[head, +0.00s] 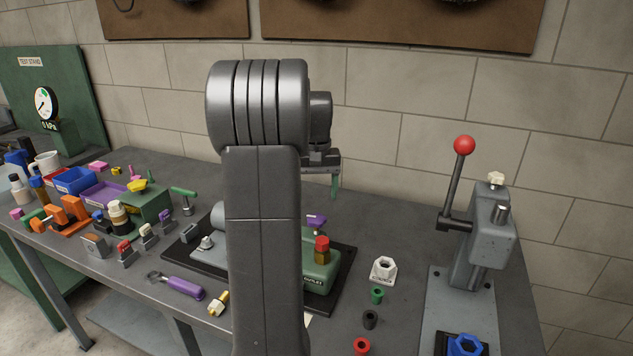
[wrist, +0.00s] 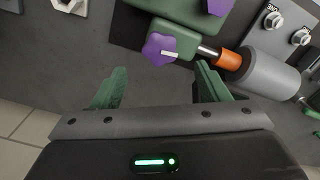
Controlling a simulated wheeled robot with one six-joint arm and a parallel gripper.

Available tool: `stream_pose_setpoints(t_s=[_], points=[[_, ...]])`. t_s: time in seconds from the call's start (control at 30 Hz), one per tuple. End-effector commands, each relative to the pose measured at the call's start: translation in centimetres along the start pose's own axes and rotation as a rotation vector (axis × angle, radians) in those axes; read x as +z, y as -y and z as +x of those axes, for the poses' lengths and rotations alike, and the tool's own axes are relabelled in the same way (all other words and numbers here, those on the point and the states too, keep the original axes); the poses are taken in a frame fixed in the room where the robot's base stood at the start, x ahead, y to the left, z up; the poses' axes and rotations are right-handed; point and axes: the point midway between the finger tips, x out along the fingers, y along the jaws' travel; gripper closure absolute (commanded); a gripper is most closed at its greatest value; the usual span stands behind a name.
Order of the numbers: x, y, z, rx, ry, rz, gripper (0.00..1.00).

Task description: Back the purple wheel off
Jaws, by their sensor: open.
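The purple wheel (wrist: 158,48) is a lobed knob with a white pointer mark, on a green block in the wrist view. In the head view the wheel (head: 316,221) is small and partly hidden behind my arm. My gripper (wrist: 162,69) is open, its two green fingers spread on either side below the wheel in the picture. Nothing is between the fingers, and I see no contact with the wheel. In the head view my gripper (head: 322,178) is mostly hidden by my own wrist, with a green finger showing above the bench.
An orange collar (wrist: 230,60) and grey cylinder (wrist: 270,76) lie right of the wheel, close to the right finger. A second purple part (wrist: 219,6) is at the top edge. A lever press (head: 480,240) with a red ball stands at right. Tools crowd the bench's left.

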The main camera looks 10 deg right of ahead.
Motion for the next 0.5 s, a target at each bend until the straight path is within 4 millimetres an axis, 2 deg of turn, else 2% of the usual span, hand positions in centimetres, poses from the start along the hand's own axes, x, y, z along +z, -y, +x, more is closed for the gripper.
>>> stream_pose_setpoints(t_s=[0.1, 0.2, 0.5], points=[[0.0, 0.0, -1.8, 0.000, -0.001, 0.000, 0.32], [0.0, 0.0, -2.6, 0.000, 0.000, 0.000, 0.32], [0.0, 0.0, -3.1, 0.000, 0.001, 0.000, 0.32]])
